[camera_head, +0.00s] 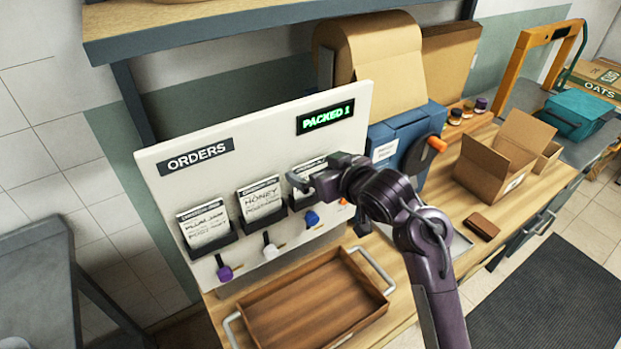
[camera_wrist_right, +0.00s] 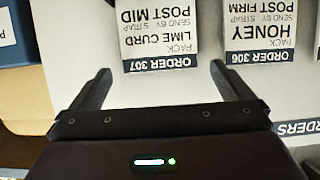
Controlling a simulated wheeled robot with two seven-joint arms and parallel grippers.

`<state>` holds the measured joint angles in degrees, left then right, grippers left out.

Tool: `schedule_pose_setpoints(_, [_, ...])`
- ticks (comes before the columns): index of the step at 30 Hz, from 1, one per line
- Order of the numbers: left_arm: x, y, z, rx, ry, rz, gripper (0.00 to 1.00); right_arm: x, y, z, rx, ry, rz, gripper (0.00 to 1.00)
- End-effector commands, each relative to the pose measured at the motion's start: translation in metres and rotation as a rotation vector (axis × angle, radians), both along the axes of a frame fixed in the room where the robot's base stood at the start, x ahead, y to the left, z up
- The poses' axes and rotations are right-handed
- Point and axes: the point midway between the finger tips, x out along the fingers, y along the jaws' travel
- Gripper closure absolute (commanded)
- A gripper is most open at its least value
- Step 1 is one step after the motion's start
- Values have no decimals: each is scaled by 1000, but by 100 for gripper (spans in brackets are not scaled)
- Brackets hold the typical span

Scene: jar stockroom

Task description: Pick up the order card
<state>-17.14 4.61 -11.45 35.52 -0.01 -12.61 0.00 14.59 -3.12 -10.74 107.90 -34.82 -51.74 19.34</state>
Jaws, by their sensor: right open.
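The white orders board (camera_head: 270,140) carries several order cards in dark holders. The plum jam card (camera_head: 205,222) is at left and the honey card (camera_head: 261,198) is in the middle. A third card (camera_head: 309,168) is partly hidden behind my right gripper (camera_head: 306,180). In the right wrist view this card reads ORDER 307, lime curd (camera_wrist_right: 160,35), upside down. The honey card, ORDER 306, also shows there (camera_wrist_right: 259,35). My right gripper (camera_wrist_right: 163,82) is open and empty, with the lime curd card ahead between its fingers. My left gripper is not in view.
A wooden tray (camera_head: 265,300) with metal handles lies on the bench below the board. Coloured pegs, including a purple one (camera_head: 225,271), project from the board's lower part. A blue dispenser (camera_head: 398,140) and an open carton (camera_head: 488,172) stand to the right.

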Motion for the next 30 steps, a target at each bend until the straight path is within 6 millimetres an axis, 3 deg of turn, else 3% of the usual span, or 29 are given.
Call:
schedule_pose_setpoints(4, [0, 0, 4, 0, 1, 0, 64, 11, 7, -5, -1, 0, 0, 0])
schedule_pose_setpoints(11, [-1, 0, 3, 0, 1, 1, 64, 12, 8, -6, -1, -2, -1, 0])
schedule_pose_setpoints(23, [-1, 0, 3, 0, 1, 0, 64, 12, 8, -6, -1, -1, -1, 51])
schedule_pose_setpoints(30, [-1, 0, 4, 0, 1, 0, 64, 12, 8, -6, -1, -1, -1, 53])
